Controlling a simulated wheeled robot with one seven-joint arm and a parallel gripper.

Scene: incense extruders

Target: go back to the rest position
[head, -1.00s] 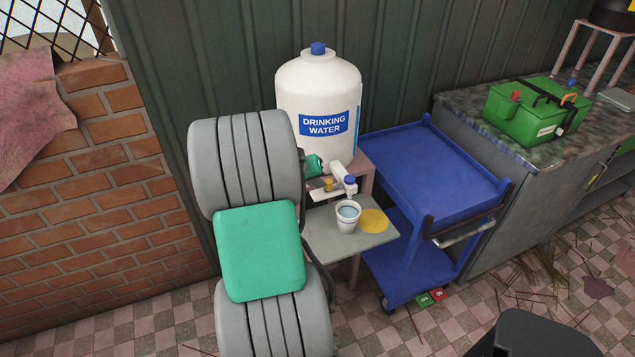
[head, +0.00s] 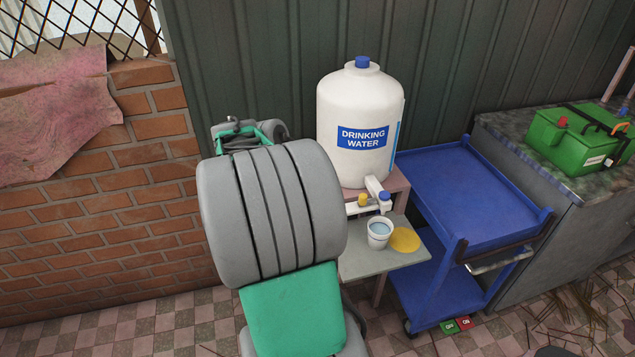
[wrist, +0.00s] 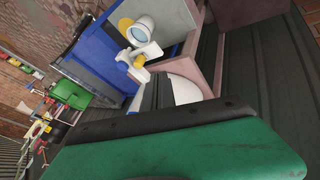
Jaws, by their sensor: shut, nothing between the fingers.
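My gripper (head: 240,130) shows only in part in the head view, behind the top of my large grey and green arm. It is up beside the corrugated wall, left of the water jug, and clear of it. Its fingertips are mostly hidden there. In the wrist view the green and black hand fills the bottom, with a dark finger shape above it, shut and with nothing held. The white drinking water jug (head: 360,125) stands upright on a pinkish stand. A white cup of water (head: 380,232) stands upright under its tap (head: 378,196), apart from my gripper.
A yellow disc (head: 404,240) lies beside the cup on the small grey shelf (head: 365,264). A blue cart (head: 460,190) stands to the right, then a counter with a green toolbox (head: 580,138). A brick wall (head: 90,235) is at left. Green and red blocks (head: 457,325) lie on the floor.

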